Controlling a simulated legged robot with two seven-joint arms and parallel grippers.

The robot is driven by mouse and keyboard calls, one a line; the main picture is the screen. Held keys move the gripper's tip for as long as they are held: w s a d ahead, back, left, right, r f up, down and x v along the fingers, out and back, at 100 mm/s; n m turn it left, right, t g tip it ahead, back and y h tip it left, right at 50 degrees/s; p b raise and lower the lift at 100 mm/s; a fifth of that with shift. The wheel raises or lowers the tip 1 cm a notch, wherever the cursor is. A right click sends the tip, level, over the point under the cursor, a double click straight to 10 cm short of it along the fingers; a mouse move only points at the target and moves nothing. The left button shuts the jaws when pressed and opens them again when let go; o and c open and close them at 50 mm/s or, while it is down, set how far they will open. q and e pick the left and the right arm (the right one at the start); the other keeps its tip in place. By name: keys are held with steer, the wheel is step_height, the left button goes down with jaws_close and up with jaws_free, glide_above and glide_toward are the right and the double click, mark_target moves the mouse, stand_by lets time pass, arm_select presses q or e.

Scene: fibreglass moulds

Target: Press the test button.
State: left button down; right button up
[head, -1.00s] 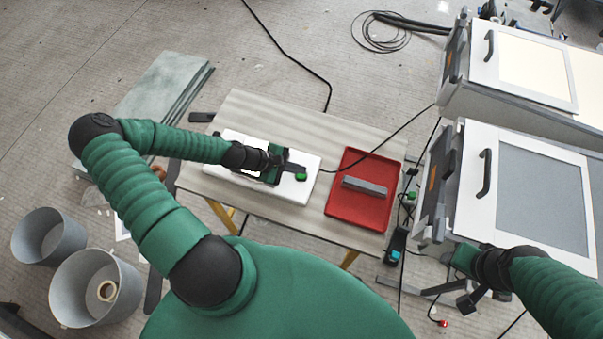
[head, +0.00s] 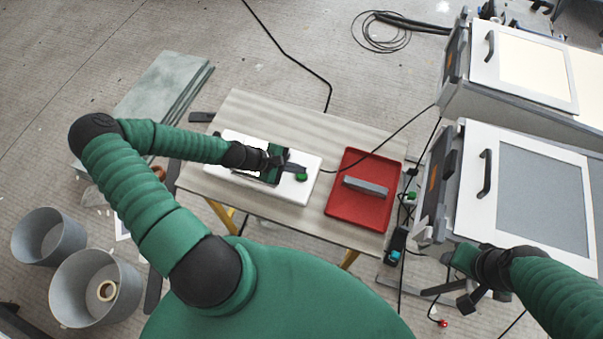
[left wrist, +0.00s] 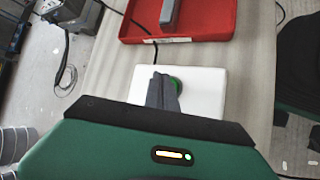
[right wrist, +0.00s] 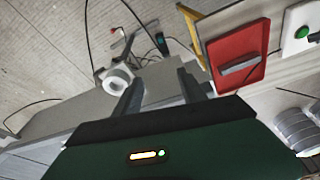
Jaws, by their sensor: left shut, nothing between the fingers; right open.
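The green test button (head: 301,176) sits on the right part of a white board (head: 313,163) that lies on the table. In the left wrist view the button (left wrist: 176,85) shows just right of my fingers, partly hidden by them. My left gripper (head: 294,167) is shut and empty, its fingertips over the white board beside the button. I cannot tell whether they touch it. The left gripper also shows in the left wrist view (left wrist: 161,78). My right gripper (head: 462,297) is open and empty, low in front of the nearer grey cabinet. In the right wrist view the button (right wrist: 302,32) shows at the far right.
A red tray (head: 340,208) with a grey bar (head: 365,186) in it lies right of the board on the table (head: 270,110). A black cable crosses the table. Two white-doored cabinets (head: 540,205) stand at the right. Buckets (head: 95,290) stand on the floor at the left.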

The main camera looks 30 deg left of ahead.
arm_select(q)
steer(key=shift+f, duration=0.35)
steer(key=shift+f+b, duration=0.3)
steer(key=shift+f, duration=0.15)
stand_by(0.6)
steer(key=shift+r+p, duration=0.85)
step_height(320, 180, up, 5)
steer(key=p, duration=0.5)
steer(key=shift+r, duration=0.15)
